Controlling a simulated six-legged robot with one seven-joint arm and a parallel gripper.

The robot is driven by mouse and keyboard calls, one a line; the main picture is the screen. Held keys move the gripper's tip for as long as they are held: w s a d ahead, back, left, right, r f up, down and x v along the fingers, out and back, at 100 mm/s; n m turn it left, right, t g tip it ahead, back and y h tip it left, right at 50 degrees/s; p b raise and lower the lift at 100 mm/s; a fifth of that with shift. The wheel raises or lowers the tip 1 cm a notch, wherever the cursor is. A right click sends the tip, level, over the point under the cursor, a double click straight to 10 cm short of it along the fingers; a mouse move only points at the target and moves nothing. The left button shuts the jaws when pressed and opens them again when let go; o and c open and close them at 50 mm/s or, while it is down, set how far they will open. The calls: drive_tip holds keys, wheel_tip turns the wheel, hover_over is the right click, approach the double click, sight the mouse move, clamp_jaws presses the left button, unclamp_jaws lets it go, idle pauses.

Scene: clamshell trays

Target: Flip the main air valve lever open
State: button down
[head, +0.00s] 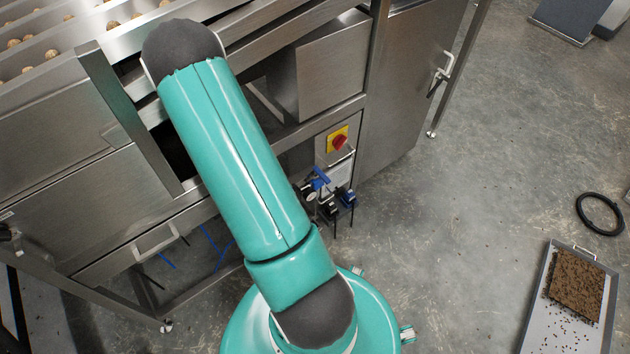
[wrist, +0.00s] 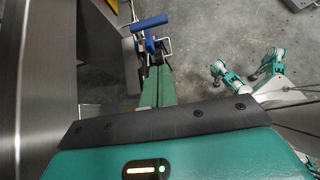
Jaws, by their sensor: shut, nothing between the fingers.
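The blue valve lever (head: 321,179) sits on a small air fitting assembly with a round gauge (head: 312,196) low on the steel machine. In the wrist view the blue lever (wrist: 150,24) shows as a blue bar beyond my fingertips. My gripper (wrist: 158,70) has its two green fingers together, with nothing between them. The fingertips point toward the valve assembly and lie just below the lever in the picture. I cannot tell whether they touch the assembly. In the head view my gripper is hidden by my own arm.
A red and yellow switch (head: 338,140) is on the panel above the valve. A steel cabinet door with a handle (head: 443,68) stands to the right. A tray of brown material (head: 535,318) and a black ring (head: 600,214) lie on the open floor at right.

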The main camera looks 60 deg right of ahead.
drive_tip(key=shift+s+d+f, duration=0.1)
drive_tip(key=shift+s+f, duration=0.1)
drive_tip(key=shift+f, duration=0.3)
approach(322, 176)
drive_tip(key=shift+s+d+f, duration=0.45)
drive_tip(key=shift+d+f, duration=0.05)
drive_tip(key=shift+f, duration=0.4)
drive_tip(key=shift+s+d+f, duration=0.45)
drive_tip(key=shift+d+f, duration=0.05)
drive_tip(key=shift+f, duration=0.4)
drive_tip(key=shift+s+d+f, duration=0.45)
drive_tip(key=shift+f, duration=0.5)
